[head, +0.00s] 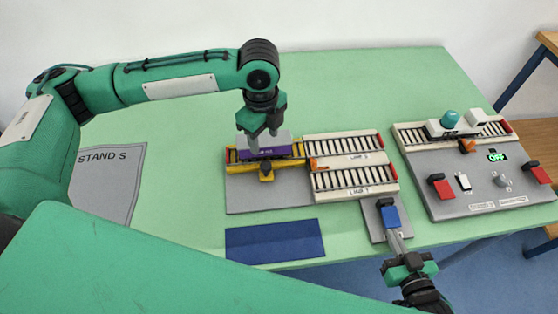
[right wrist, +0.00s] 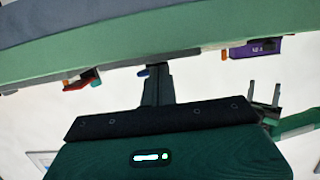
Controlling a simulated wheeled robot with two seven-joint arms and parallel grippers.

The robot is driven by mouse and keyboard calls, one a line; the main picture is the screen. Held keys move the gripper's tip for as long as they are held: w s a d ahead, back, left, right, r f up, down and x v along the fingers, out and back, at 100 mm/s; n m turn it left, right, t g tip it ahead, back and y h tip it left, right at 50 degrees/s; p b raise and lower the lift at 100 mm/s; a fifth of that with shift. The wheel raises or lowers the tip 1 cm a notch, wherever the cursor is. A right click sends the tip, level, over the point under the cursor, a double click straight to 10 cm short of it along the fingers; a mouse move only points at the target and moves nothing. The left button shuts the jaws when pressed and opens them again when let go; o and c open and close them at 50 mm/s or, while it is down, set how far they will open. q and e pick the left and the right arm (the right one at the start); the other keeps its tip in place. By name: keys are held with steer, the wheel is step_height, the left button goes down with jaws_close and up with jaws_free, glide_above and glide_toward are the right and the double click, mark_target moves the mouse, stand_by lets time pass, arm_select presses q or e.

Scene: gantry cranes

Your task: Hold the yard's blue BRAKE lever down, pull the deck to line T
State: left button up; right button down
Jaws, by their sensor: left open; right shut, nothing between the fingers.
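The yellow deck (head: 240,158) sits on the yard's grey plate, roughly level with the upper lane S (head: 345,145); the lower lane T (head: 355,181) is nearer the front. A purple-sided load (head: 268,152) rests on the deck; it also shows in the right wrist view (right wrist: 262,47). The blue BRAKE lever (head: 390,216) is on a small grey plate. My right gripper (head: 397,234) is shut and empty, its tip at the lever; contact is unclear.
A dark blue mat (head: 275,242) lies at the front edge. The STAND S sheet (head: 118,170) is at left, partly behind my left arm. The table's back is clear.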

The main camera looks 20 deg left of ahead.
mark_target(266, 166)
arm_select(q)
step_height(266, 166, down, 11)
steer(key=shift+r, duration=0.1)
stand_by(0.4)
steer(key=shift+s, duration=0.1)
jaws_close()
